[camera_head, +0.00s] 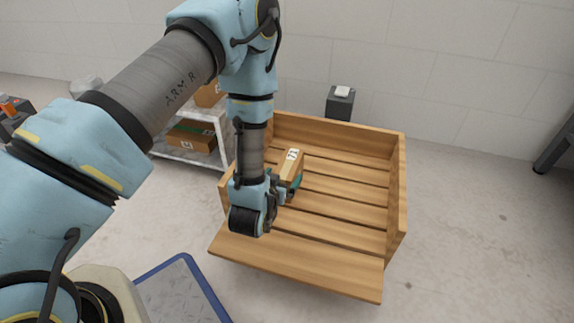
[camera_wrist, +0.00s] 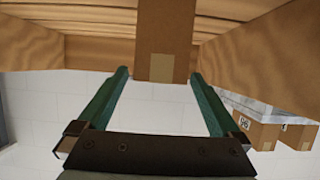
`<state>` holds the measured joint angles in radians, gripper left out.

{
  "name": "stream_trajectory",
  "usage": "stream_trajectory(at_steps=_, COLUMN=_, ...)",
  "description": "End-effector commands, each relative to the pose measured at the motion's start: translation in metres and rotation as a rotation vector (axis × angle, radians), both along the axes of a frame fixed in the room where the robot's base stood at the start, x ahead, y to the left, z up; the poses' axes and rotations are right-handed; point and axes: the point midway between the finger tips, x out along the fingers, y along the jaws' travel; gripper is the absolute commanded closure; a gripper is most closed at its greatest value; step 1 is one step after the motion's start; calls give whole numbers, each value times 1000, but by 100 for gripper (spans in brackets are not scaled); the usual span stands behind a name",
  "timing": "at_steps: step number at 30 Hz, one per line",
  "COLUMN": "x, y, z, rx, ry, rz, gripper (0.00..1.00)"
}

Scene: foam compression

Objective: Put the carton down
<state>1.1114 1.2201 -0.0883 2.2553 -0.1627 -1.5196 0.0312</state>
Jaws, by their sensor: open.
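The carton (camera_head: 290,167) is a small brown box with a white label on top. It is in the left part of the wooden crate (camera_head: 398,190), which has a slatted floor. In the wrist view the carton (camera_wrist: 165,35) shows a tape patch on its side, with slats and crate boards around it. My gripper (camera_head: 293,186) is at the near end of the carton. In the wrist view my gripper (camera_wrist: 158,74) has its two green fingers spread apart, with the tips at either side of the carton's lower end. My wrist hides part of the carton's near side.
A white shelf (camera_head: 185,152) with other cartons (camera_head: 193,135) stands left of the crate. A dark post with a white top (camera_head: 341,102) stands behind it. A blue-edged platform (camera_head: 180,292) lies at the front left. The crate's right part is empty.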

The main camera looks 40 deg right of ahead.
Motion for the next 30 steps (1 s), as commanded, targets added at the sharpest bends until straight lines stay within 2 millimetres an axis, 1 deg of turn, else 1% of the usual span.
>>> stream_trajectory(at_steps=1, x=-6, y=9, z=8, rx=4, ry=2, rz=-1, gripper=0)
stream_trajectory(at_steps=3, x=-12, y=19, z=12, rx=3, ry=2, rz=-1, gripper=0)
stream_trajectory(at_steps=9, x=-25, y=38, z=19, rx=3, ry=2, rz=0, gripper=0)
stream_trajectory(at_steps=13, x=-27, y=42, z=21, rx=0, ry=0, rz=0, gripper=0)
stream_trajectory(at_steps=20, x=-26, y=43, z=21, rx=1, ry=1, rz=2, gripper=0)
stream_trajectory(at_steps=23, x=-12, y=44, z=27, rx=16, ry=15, rz=27, gripper=0)
stream_trajectory(at_steps=25, x=8, y=47, z=35, rx=44, ry=41, rz=62, gripper=0)
stream_trajectory(at_steps=26, x=19, y=50, z=39, rx=59, ry=56, rz=82, gripper=0)
stream_trajectory(at_steps=28, x=48, y=61, z=51, rx=103, ry=99, rz=137, gripper=0)
stream_trajectory(at_steps=29, x=61, y=68, z=57, rx=124, ry=120, rz=162, gripper=0)
stream_trajectory(at_steps=30, x=78, y=80, z=66, rx=152, ry=152, rz=198, gripper=0)
